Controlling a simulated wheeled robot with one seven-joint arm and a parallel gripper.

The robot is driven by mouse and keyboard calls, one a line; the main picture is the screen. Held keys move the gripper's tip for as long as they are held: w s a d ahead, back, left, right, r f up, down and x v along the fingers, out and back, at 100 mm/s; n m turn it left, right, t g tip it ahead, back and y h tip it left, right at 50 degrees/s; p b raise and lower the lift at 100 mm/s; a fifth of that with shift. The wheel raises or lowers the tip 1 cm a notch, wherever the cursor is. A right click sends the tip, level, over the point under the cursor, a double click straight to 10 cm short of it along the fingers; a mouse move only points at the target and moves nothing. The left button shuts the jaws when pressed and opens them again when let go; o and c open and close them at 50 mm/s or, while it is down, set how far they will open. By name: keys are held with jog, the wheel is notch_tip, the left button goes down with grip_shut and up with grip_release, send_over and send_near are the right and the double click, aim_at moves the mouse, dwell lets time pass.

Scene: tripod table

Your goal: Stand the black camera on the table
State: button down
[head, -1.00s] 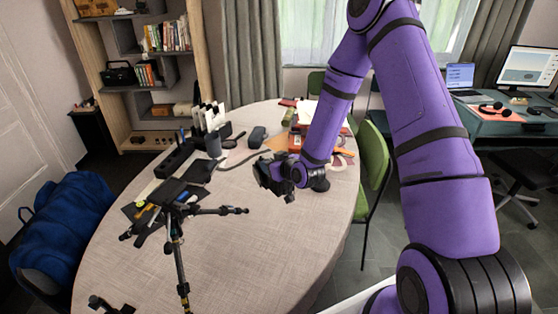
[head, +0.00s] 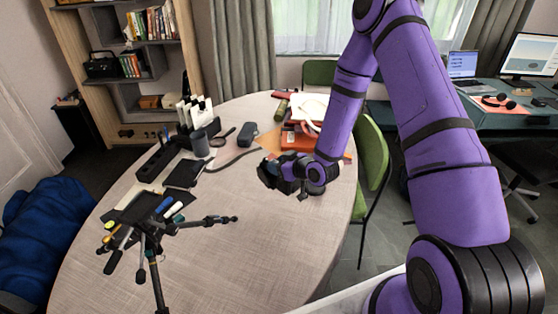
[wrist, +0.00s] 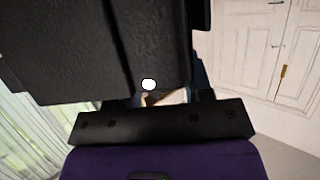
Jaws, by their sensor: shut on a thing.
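The black camera (wrist: 100,45) fills the upper left of the wrist view, close against my gripper. In the head view my gripper (head: 280,174) is shut on the camera (head: 270,176), which looks like a dark mass at the end of my purple arm. The camera appears to be above the round table (head: 235,240), over its right half; the exact gap to the tabletop is hard to tell. The fingers are mostly hidden by the camera and the wrist.
Orange and red items (head: 297,140) lie at the back right. The front middle is bare.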

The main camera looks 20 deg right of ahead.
aim_at(279, 182)
jog(key=shift+a+f, duration=0.1)
jog(key=shift+f, duration=2.65)
jog(key=shift+f, duration=1.05)
jog(key=shift+c, duration=2.3)
grip_release()
jog(key=shift+s, duration=0.1)
